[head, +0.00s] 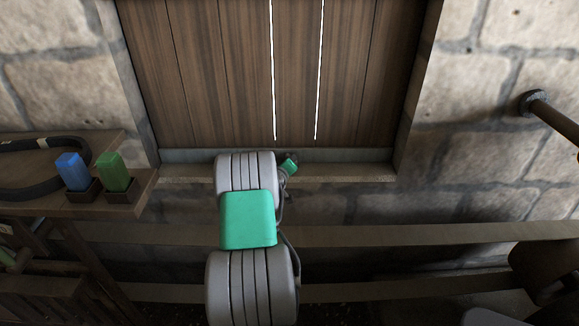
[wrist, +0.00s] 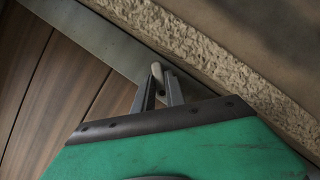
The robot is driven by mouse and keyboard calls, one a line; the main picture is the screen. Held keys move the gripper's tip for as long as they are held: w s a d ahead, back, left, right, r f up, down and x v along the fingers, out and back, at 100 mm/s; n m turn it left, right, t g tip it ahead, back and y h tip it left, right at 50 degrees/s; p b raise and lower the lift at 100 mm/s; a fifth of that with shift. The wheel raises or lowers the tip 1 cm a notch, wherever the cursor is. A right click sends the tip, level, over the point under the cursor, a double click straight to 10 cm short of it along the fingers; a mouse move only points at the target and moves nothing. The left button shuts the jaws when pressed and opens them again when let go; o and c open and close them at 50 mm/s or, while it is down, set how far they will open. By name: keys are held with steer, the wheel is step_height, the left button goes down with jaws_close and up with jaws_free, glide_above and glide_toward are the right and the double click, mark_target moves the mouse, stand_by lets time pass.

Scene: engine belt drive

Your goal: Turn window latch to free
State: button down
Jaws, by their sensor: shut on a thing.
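The window latch (wrist: 156,70) shows in the wrist view as a small pale, rounded piece at the metal strip along the shutter's edge. My gripper (wrist: 160,88) is shut on it, with one grey finger on each side. The wooden window shutter (head: 220,75) fills the top middle of the head view, with two thin bright gaps between its planks. In the head view my arm reaches up to the sill, and my wrist hides the latch and the fingertips.
A stone sill (head: 340,172) runs below the shutter, with stone walls on both sides. A wooden shelf (head: 140,190) at left holds a blue block (head: 73,171), a green block (head: 113,172) and a black belt (head: 40,190). A dark rod (head: 555,120) juts from the right wall.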

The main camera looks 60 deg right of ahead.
steer(key=m+b, duration=0.1)
steer(key=m+t+y+b, duration=0.1)
steer(key=m+b, duration=0.1)
steer(key=m+t+y+b, duration=0.1)
steer(key=b, duration=0.1)
steer(key=shift+s+d, duration=0.1)
steer(key=shift+s, duration=0.15)
steer(key=shift+m+t+y+b, duration=0.3)
steer(key=shift+m+t+b, duration=0.4)
steer(key=shift+m+b, duration=0.45)
steer(key=shift+s+r, duration=0.1)
steer(key=shift+r, duration=0.05)
steer(key=c, duration=1.6)
jaws_free()
steer(key=shift+c, duration=0.2)
steer(key=v, duration=0.7)
steer(key=shift+s+a+r+b, duration=0.2)
steer(key=shift+a+b, duration=0.1)
